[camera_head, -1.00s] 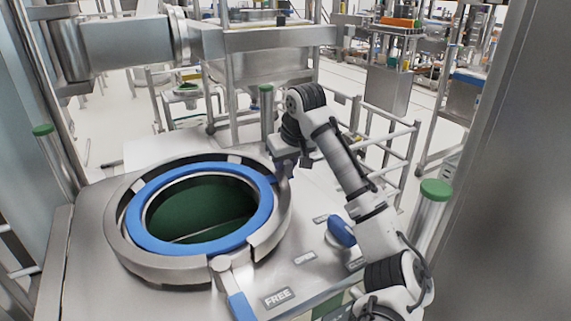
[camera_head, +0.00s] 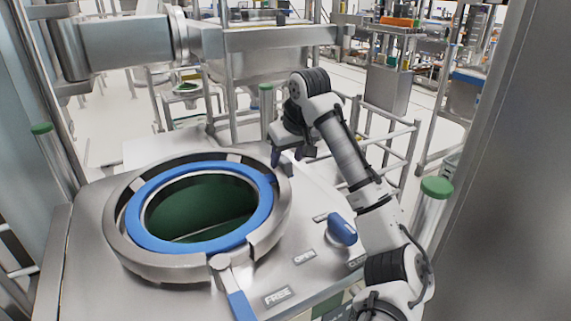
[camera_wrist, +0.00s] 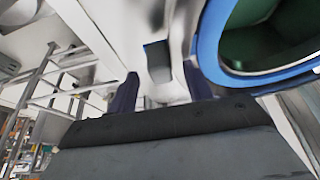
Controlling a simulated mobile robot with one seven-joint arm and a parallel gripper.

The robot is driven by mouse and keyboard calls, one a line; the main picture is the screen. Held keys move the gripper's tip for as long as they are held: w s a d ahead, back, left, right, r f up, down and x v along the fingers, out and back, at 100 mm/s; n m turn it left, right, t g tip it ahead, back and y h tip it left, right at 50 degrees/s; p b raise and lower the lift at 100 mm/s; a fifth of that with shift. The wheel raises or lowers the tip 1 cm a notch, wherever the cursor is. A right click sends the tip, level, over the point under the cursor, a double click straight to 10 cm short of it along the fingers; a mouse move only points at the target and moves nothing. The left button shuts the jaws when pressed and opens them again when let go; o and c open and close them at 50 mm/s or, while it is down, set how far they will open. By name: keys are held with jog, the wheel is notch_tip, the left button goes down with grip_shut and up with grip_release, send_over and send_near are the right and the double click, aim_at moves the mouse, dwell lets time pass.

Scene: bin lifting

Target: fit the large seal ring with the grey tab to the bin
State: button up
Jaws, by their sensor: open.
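The blue seal ring (camera_head: 140,240) lies around the round mouth of the bin, inside a raised steel collar (camera_head: 130,262). The bin's dark green inside shows through it. My gripper (camera_head: 284,160) is open just above the collar's far right side, apart from the ring. In the wrist view, its two dark fingers (camera_wrist: 160,88) are spread. A grey piece with a blue edge (camera_wrist: 158,62) shows between and beyond them; I cannot tell whether it is the ring's tab. The blue ring also shows at the upper right of the wrist view (camera_wrist: 208,45).
A lever with a blue handle (camera_head: 240,304) stands at the collar's front, near the FREE plate (camera_head: 278,297). A blue knob (camera_head: 342,230) sits right of the OPEN plate (camera_head: 305,257). Green-capped posts (camera_head: 437,188) and a steel rail (camera_head: 395,140) stand around the deck.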

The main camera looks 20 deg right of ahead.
jog(key=a+b+v, duration=0.1)
jog(key=v, duration=1)
jog(key=shift+d, duration=0.5)
